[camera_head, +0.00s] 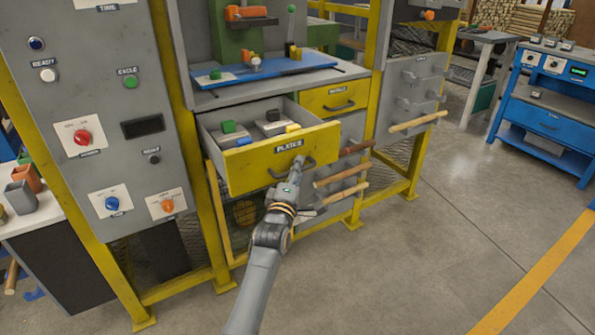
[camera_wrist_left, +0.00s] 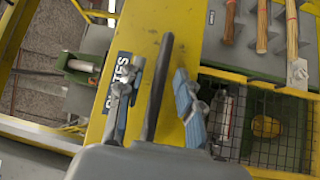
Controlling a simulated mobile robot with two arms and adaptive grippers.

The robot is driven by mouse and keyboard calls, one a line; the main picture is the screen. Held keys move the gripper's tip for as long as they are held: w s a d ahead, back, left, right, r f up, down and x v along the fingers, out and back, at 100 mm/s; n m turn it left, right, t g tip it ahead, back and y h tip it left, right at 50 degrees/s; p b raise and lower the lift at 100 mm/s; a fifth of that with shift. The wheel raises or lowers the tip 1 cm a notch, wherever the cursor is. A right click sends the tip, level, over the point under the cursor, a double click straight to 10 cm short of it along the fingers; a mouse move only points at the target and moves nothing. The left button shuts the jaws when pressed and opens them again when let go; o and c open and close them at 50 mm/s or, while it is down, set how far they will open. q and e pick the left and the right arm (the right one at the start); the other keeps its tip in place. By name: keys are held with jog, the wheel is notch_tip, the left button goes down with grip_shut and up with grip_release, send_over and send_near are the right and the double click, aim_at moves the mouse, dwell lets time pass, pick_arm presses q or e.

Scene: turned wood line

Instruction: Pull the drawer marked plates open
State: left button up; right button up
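The yellow-fronted drawer marked plates (camera_head: 245,168) stands pulled out of the grey workstation, its inside showing from above. A green block (camera_head: 229,127), a yellow block (camera_head: 293,128) and some grey pieces lie in it. Its dark handle (camera_head: 306,166) is on the front, right of centre. My left gripper (camera_head: 293,175) is at the handle. In the left wrist view the handle bar (camera_wrist_left: 157,85) lies between the two fingers (camera_wrist_left: 151,92), with a gap on each side, so the gripper is open around it. My right gripper is not in view.
A second yellow drawer (camera_head: 335,98) to the right is shut. Wooden-handled tools (camera_head: 342,174) stick out beside the open drawer. A grey control panel (camera_head: 95,110) stands on the left. The floor (camera_head: 430,250) in front right is clear.

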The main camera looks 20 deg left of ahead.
pick_arm(q)
jog(key=s+d+f, duration=0.1)
jog(key=s, duration=1.1)
jog(key=shift+d+f, duration=0.2)
jog(key=shift+w, duration=0.1)
